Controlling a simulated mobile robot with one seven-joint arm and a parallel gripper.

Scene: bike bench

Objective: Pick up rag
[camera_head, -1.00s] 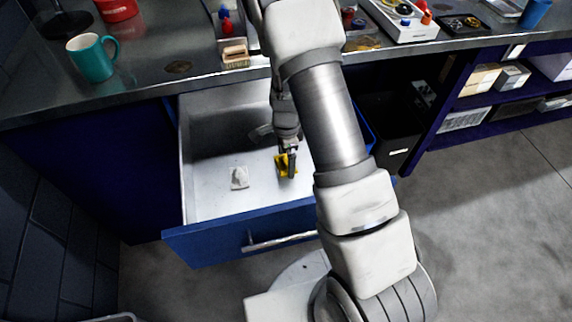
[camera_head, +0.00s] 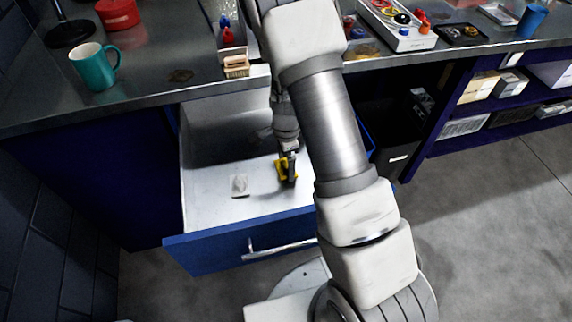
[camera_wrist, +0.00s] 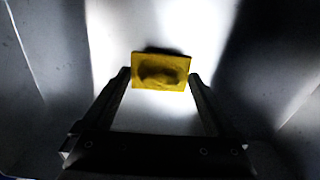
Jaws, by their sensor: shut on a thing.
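The rag looks like a small yellow cloth (camera_head: 281,173) in the head view, at my gripper (camera_head: 287,169) inside the open drawer (camera_head: 215,211). In the wrist view the yellow rag (camera_wrist: 160,64) lies between the two fingertips of my gripper (camera_wrist: 160,80), which are shut on it from both sides. The rag has a dark hollow or shadow in its middle. A small pale grey item (camera_head: 239,185) lies on the drawer floor to the left of my gripper. My arm hides the drawer's right part.
The drawer's blue front (camera_head: 240,235) and side walls surround my gripper. The bench top above holds a teal mug (camera_head: 94,66), a red container (camera_head: 117,14), a wooden-backed brush (camera_head: 236,66) and a white tray (camera_head: 400,30). A black bin (camera_head: 398,150) stands right of the drawer.

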